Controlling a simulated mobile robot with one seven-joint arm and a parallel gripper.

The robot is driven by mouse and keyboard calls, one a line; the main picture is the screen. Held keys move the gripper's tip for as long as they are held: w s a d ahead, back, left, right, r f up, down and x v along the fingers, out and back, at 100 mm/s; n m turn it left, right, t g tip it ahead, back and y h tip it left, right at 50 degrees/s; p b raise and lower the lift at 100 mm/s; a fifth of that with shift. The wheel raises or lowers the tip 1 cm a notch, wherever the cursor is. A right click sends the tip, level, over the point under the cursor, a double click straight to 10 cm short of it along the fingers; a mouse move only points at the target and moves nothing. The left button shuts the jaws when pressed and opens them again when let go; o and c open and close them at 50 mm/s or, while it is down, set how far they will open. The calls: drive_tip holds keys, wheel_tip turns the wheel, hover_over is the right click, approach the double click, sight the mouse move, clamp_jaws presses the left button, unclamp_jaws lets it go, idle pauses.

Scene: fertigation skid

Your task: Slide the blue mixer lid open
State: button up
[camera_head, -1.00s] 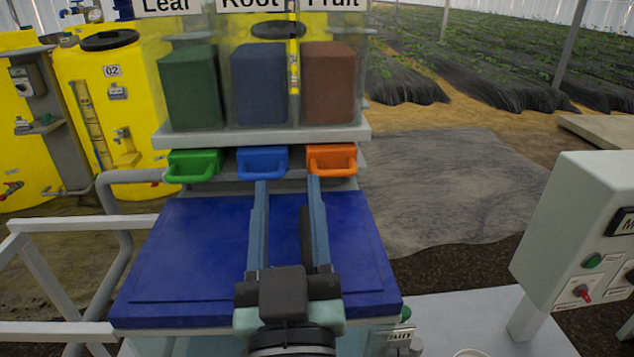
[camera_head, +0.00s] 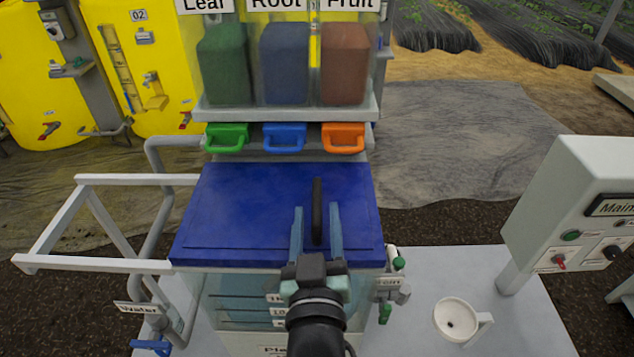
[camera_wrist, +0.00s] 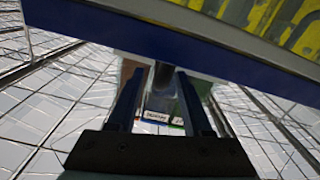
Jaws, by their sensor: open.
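The blue mixer lid (camera_head: 240,205) lies flat on top of the mixer tank (camera_head: 240,300), covering it. A dark upright bar handle (camera_head: 317,210) stands on the lid, right of its middle. My gripper (camera_head: 316,210) is open, with its two blue fingers on either side of the handle in the head view. I cannot tell from this view whether the fingers are level with the handle or above it. In the wrist view my open fingers (camera_wrist: 158,75) point toward a dark bar between them, and the blue lid edge (camera_wrist: 190,52) crosses above.
Green (camera_head: 226,137), blue (camera_head: 284,137) and orange (camera_head: 342,137) drawer handles sit under the hoppers behind the lid. A white rail frame (camera_head: 105,180) stands at left. A control box (camera_head: 590,215) and a white cup (camera_head: 456,318) are at right.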

sight(317, 180)
drive_tip(key=shift+w+p, duration=0.65)
drive_tip(key=shift+w, duration=2.3)
clamp_jaws()
